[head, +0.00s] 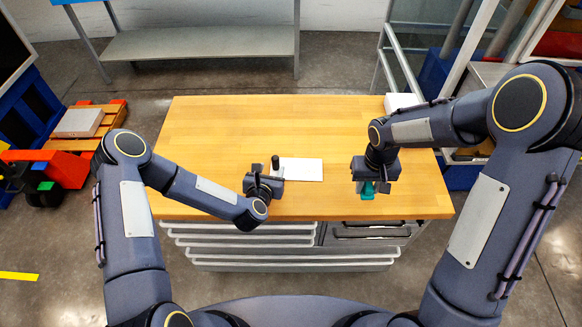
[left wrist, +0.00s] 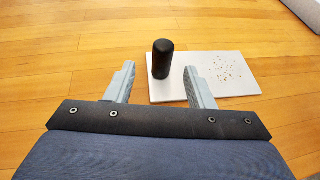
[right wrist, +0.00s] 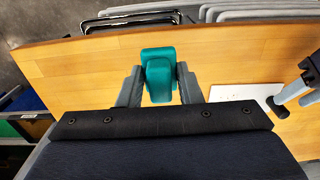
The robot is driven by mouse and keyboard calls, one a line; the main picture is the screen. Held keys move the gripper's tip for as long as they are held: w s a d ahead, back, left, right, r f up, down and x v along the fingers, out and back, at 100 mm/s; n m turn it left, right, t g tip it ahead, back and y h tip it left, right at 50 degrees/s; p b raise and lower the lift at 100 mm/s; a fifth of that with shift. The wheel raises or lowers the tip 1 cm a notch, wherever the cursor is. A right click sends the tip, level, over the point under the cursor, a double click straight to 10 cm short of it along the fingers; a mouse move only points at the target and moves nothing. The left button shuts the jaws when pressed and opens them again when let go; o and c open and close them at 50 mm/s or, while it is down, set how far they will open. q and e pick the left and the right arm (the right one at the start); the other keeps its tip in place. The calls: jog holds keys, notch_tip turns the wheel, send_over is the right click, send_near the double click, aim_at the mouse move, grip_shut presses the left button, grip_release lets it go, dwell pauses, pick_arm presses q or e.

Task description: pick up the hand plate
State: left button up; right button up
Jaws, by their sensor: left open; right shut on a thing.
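The hand plate (head: 303,169) is a flat white plate on the wooden table, with an upright black handle (head: 275,162) at its left end. In the left wrist view the plate (left wrist: 222,80) bears small brown specks on its right part, and the handle (left wrist: 162,58) stands just beyond and between my fingertips. My left gripper (left wrist: 160,72) is open and empty, low over the near edge of the plate. My right gripper (right wrist: 158,78) is shut on a teal object (right wrist: 158,62), near the table's front right. The plate's right part also shows in the right wrist view (right wrist: 245,91).
The wooden table (head: 215,125) is clear at the left and back. A white object (head: 400,102) lies at its back right corner. Grey drawers (head: 245,240) are below the front edge. A grey shelf (head: 200,43) stands behind.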

aim_at(277, 158)
pick_arm(q)
jog(key=shift+r+x, duration=0.2)
jog(key=shift+x, duration=3.35)
jog(key=shift+d+r, duration=0.1)
jog(key=shift+d, duration=0.05)
grip_shut()
